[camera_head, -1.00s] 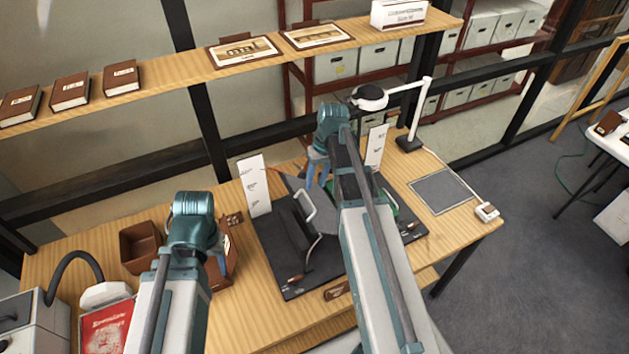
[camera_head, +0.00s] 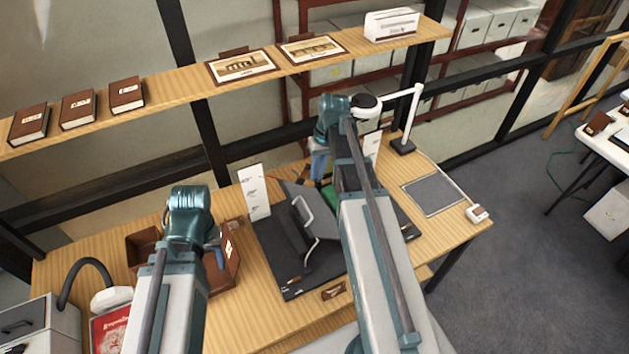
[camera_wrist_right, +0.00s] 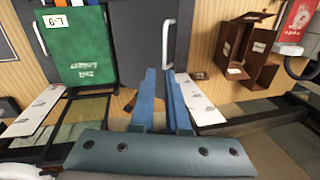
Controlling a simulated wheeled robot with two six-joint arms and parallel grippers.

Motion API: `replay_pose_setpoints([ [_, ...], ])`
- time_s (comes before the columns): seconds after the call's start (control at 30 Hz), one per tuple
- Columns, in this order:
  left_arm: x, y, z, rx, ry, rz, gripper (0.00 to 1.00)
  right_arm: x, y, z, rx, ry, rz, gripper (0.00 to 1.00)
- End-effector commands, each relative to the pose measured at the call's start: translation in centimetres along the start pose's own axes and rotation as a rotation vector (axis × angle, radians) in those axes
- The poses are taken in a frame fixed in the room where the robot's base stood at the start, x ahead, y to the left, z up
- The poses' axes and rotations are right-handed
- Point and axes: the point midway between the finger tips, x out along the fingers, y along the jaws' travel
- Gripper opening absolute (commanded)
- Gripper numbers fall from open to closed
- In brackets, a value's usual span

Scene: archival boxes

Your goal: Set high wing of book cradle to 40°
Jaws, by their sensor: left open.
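The book cradle has a dark base (camera_head: 275,278) on the table and dark grey wings. A pale bent handle (camera_head: 316,232) stands on the left wing; part of the cradle is hidden by my right arm. A green book (camera_head: 328,194) lies on it, seen better in the right wrist view (camera_wrist_right: 80,45) with a label. My right gripper (camera_head: 319,166) is above the far side of the cradle. In the right wrist view its blue fingers (camera_wrist_right: 161,80) are a little apart, with nothing visible between them, close below one handle's end (camera_wrist_right: 167,50). My left gripper (camera_head: 219,258) is mostly hidden, over the brown box.
An open brown box (camera_head: 232,275) stands left of the cradle. White cards (camera_head: 254,192) stand behind it. A lamp (camera_head: 404,140) and a grey mat (camera_head: 433,195) are at right. A shelf (camera_head: 180,95) with books and pictures runs behind. The front table strip is mostly clear.

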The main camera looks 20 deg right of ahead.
Motion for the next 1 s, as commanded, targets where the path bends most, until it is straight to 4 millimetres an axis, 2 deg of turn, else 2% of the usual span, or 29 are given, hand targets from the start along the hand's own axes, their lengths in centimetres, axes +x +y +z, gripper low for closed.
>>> replay_pose_setpoints([
  [0.17,-0.4,0.0,0.0,-0.002,0.000,0.000,0.50,-0.5,0.6,-0.1,0.359,0.000,0.010,0.00],
  [0.4,-0.8,-0.1,0.1,-0.004,0.000,0.000,0.50,-1.0,1.6,-0.1,0.969,0.007,0.028,0.00],
  [0.6,-1.0,-0.1,0.1,-0.006,0.000,0.001,0.50,-1.3,2.2,-0.1,1.324,0.016,0.037,0.00],
  [0.77,-1.0,-0.1,0.1,-0.007,0.000,0.001,0.50,-1.4,2.4,-0.1,1.456,0.021,0.040,0.00],
  [1.0,-0.9,-0.1,0.1,-0.006,0.000,0.001,0.50,-1.2,2.4,-0.1,1.482,0.022,0.040,0.00],
])
